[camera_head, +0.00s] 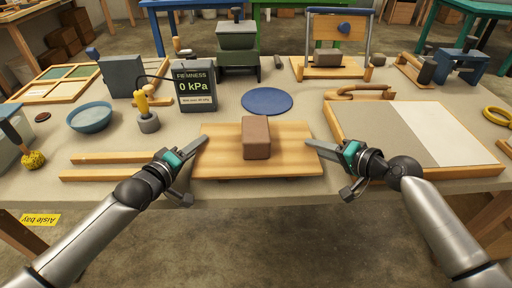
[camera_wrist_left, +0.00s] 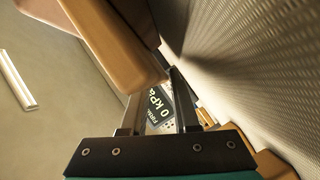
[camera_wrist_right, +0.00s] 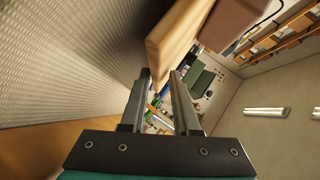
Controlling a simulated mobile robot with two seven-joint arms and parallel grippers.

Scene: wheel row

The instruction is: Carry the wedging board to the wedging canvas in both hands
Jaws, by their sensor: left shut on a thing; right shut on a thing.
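The wedging board (camera_head: 219,160) is a pale wooden board near the table's front edge, with a brown clay block (camera_head: 256,138) standing at its middle. My left gripper (camera_head: 204,141) is shut on the board's left edge and my right gripper (camera_head: 309,144) on its right edge. The board's wood also shows in the left wrist view (camera_wrist_left: 112,42) and the right wrist view (camera_wrist_right: 176,42). The board looks level; I cannot tell whether it is clear of the table. The wedging canvas (camera_head: 395,135), a grey and white sheet on a wooden-edged panel, lies to the right.
Two wooden strips (camera_head: 105,158) lie left of the board. A blue disc (camera_head: 267,101), a firmness meter (camera_head: 196,89) reading 0 kPa and a green machine (camera_head: 237,45) stand behind it. A curved wooden-handled tool (camera_head: 360,92) lies at the canvas panel's back edge.

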